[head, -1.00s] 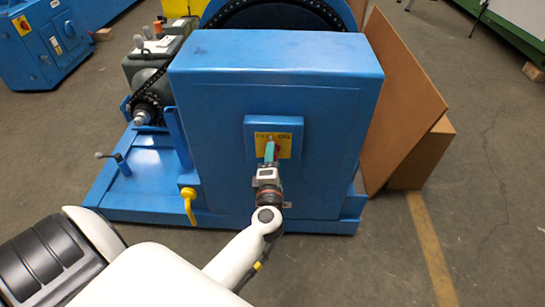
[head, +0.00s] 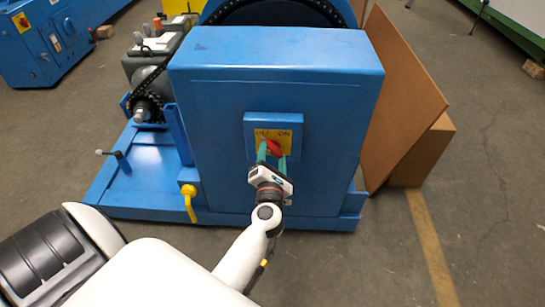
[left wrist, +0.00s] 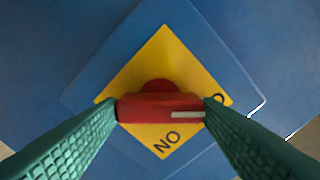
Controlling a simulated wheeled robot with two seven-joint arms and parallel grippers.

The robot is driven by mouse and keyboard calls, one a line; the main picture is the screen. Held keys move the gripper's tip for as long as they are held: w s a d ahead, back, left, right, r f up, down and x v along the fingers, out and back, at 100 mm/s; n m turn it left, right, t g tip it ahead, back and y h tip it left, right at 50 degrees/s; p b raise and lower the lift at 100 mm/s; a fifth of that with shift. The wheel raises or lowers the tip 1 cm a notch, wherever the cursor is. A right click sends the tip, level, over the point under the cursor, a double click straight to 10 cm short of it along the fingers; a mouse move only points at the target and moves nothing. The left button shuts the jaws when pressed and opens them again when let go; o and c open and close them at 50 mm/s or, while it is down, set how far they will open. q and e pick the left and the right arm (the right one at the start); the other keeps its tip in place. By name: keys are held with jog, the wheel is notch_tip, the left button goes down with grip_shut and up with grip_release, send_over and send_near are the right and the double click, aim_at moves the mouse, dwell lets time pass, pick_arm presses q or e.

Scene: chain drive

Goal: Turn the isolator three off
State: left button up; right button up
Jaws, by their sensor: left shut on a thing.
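The blue cabinet (head: 275,90) carries a blue switch box (head: 251,125) with a yellow plate (head: 285,133) lettered OFF on the left and ON on the right. Its red rotary handle (head: 273,148) sits between the green fingers of my left gripper (head: 272,154). In the left wrist view, the fingers are shut on the ends of the red handle (left wrist: 150,108). The handle's white mark points right, toward the plate corner by the partly hidden OFF lettering. The yellow plate (left wrist: 165,60) looks turned like a diamond there. My right gripper is not in view.
A yellow handle (head: 189,200) projects at the cabinet's lower left. A geared motor with a chain (head: 148,105) stands left, on the blue base (head: 130,195). Brown boards (head: 400,100) lean at the right. The floor in front right is clear.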

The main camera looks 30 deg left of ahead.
pick_arm(q)
jog(key=shift+f, duration=0.1)
dwell(0.3)
jog(key=o, duration=1)
jog(key=v, duration=1.2)
jog(key=shift+s, duration=0.1)
